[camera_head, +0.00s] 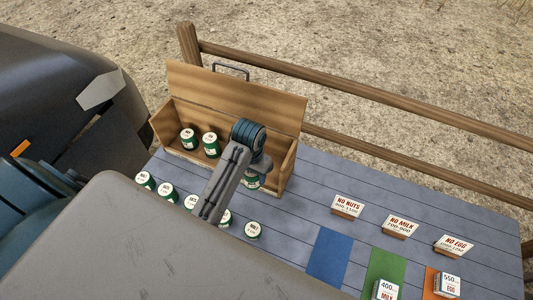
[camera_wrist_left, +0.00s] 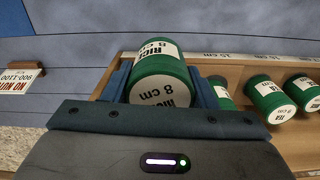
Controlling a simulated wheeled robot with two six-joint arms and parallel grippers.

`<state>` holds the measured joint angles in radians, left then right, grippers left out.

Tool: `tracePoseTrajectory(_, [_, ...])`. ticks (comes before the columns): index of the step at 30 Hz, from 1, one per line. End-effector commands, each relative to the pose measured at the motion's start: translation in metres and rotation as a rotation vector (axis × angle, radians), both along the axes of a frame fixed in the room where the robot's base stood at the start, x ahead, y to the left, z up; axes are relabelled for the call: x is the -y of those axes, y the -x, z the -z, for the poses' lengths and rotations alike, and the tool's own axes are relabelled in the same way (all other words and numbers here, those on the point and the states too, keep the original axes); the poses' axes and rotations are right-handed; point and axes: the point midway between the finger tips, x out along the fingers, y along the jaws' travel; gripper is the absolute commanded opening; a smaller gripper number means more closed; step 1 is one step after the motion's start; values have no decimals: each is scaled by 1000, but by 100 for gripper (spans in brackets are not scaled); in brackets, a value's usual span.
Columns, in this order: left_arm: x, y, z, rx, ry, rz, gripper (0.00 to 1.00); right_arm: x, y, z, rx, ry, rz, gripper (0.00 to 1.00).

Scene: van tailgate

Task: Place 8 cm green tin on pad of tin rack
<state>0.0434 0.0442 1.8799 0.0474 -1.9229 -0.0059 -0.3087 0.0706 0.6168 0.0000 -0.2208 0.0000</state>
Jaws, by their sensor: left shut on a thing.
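My left gripper (camera_head: 258,168) is shut on a green tin (camera_wrist_left: 160,78) with a white label reading RICE 8 cm. In the head view a green tin (camera_head: 251,183) shows just below the gripper, mostly covered by my arm. The wooden tin rack (camera_head: 235,92) is an open box with a raised back board. The gripper is at the rack's right part. Two green tins (camera_head: 188,139) (camera_head: 211,146) stand in its left part. In the left wrist view a further tin (camera_wrist_left: 221,92) is partly hidden behind the jaw. The pad cannot be made out. My right gripper is not in view.
Several green tins (camera_head: 145,180) stand in a row before the rack, one (camera_head: 252,230) at the right end. Signs (camera_head: 347,205) and coloured mats (camera_head: 329,256) with white cartons (camera_head: 386,290) are to the right. A wooden rail (camera_head: 370,92) runs behind.

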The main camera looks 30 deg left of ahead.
Motion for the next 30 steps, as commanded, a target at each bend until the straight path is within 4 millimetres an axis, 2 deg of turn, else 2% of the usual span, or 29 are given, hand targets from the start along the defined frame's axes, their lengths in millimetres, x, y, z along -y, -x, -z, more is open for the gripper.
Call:
tracePoseTrajectory(1, [-2, -15, -4, 0, 0, 0, 26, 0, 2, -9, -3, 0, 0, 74])
tracePoseTrajectory(6, [-6, -56, 0, -1, 0, 0, 26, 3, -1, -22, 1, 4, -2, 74])
tracePoseTrajectory(12, [-10, -86, 6, 0, 0, 0, 26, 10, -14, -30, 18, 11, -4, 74])
tracePoseTrajectory(18, [-12, -100, 7, 0, 0, 0, 26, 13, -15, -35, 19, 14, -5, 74])
tracePoseTrajectory(24, [-11, -97, 35, -3, 0, 0, 26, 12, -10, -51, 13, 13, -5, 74])
tracePoseTrajectory(30, [-11, -97, 44, 1, 0, 1, 26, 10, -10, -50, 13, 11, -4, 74])
